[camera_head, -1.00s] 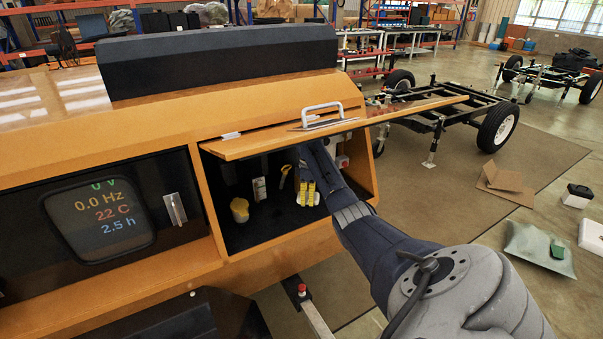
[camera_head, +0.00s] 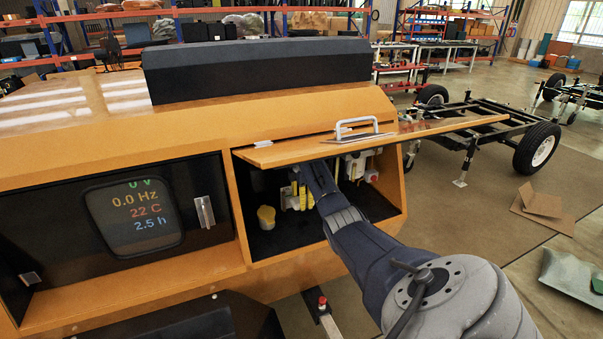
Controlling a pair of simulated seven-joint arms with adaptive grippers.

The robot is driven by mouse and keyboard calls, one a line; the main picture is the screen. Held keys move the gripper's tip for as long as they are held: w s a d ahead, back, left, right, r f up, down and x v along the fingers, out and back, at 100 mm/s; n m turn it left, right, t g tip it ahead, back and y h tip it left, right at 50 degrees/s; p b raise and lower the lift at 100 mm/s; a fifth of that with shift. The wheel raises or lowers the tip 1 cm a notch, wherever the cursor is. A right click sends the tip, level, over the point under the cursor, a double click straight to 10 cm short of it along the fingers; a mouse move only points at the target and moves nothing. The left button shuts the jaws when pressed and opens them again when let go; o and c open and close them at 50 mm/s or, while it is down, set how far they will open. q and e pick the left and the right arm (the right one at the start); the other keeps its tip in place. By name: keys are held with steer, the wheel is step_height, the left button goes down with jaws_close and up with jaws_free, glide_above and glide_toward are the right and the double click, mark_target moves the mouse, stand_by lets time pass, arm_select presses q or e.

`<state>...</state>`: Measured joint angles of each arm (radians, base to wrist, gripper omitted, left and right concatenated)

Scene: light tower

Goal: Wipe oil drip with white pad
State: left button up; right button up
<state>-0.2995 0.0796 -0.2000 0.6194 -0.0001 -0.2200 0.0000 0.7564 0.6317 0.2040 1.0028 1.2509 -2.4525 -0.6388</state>
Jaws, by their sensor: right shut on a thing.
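My right gripper (camera_head: 299,199), with yellow fingers, is inside the open compartment (camera_head: 285,243) of the orange machine, under its raised lid. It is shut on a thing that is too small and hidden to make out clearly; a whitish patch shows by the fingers. A white pad cannot be told for certain. No oil drip can be made out on the dark compartment floor. A yellow cup-like item (camera_head: 266,217) stands to the left of the gripper, apart from it. My left gripper is out of view.
The raised orange lid (camera_head: 430,122), with a metal handle (camera_head: 358,128), hangs over my right arm. White fittings (camera_head: 357,166) are at the compartment's right. A display panel (camera_head: 135,215) is to the left. A wheeled chassis (camera_head: 480,135) stands beyond.

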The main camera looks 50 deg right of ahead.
mark_target(302, 220)
steer(key=shift+f, duration=2.7)
steer(key=shift+f, duration=1.05)
steer(key=shift+s, duration=0.1)
steer(key=shift+s+a+r, duration=0.1)
steer(key=shift+s+a, duration=0.35)
steer(key=shift+s, duration=0.4)
steer(key=shift+s+a, duration=0.4)
steer(key=shift+s, duration=0.45)
steer(key=shift+o, duration=0.2)
steer(key=shift+w+d+f, duration=0.1)
steer(key=shift+w+d, duration=0.2)
steer(key=shift+w, duration=0.3)
steer(key=shift+w+d+f, duration=0.15)
steer(key=shift+w+d, duration=0.1)
steer(key=shift+w, duration=0.3)
steer(key=shift+w+d+f, duration=0.1)
steer(key=shift+w+d, duration=0.2)
steer(key=shift+w, duration=0.3)
steer(key=shift+c, duration=0.2)
